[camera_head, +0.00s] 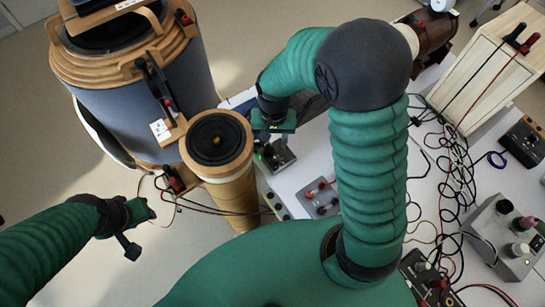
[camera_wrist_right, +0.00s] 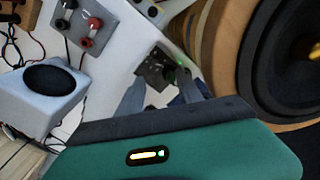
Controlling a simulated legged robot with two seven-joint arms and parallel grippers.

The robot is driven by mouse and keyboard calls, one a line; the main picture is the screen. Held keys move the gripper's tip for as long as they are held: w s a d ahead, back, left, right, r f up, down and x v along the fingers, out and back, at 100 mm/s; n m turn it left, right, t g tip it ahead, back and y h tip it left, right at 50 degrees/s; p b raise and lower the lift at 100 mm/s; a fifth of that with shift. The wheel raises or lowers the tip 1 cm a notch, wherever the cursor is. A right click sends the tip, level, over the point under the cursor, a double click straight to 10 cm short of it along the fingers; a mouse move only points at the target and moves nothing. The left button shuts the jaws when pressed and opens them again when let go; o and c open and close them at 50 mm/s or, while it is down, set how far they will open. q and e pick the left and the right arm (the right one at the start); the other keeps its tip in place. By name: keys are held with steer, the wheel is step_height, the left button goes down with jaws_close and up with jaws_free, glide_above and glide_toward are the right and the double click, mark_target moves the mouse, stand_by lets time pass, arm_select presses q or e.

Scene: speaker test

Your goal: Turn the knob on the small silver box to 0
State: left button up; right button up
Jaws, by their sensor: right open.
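A small silver-grey box (camera_head: 278,156) with a dark knob and a green light sits on the white table, left of the middle in the head view. It also shows in the right wrist view (camera_wrist_right: 152,72), just beyond the fingertips. My right gripper (camera_head: 272,140) is over this box, pointing down at it. In the right wrist view its two fingers (camera_wrist_right: 162,88) are apart with nothing held between them. The knob's setting is too small to read. My left gripper (camera_head: 136,228) is off to the lower left, away from the table; its fingers are unclear.
A grey box with red and black knobs (camera_head: 319,197) is close by on the table. A tall speaker column (camera_head: 217,150) and a large blue-grey drum (camera_head: 140,90) stand left of my right gripper. Tangled cables (camera_head: 455,175) and a larger control box (camera_head: 505,235) lie right.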

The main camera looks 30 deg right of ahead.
mark_target(277, 158)
steer(key=f, duration=0.3)
steer(key=d+f, duration=0.1)
steer(key=f, duration=0.3)
steer(key=d+f, duration=0.1)
steer(key=f, duration=0.3)
steer(key=shift+s+f+b, duration=0.1)
steer(key=shift+b, duration=0.25)
steer(key=shift+a+f, duration=0.1)
steer(key=shift+a, duration=0.55)
steer(key=shift+c, duration=0.4)
steer(key=shift+d, duration=0.45)
jaws_close()
arm_select(q)
steer(key=shift+d+f, duration=0.3)
steer(key=shift+d, duration=0.3)
arm_select(e)
steer(key=shift+a, duration=0.1)
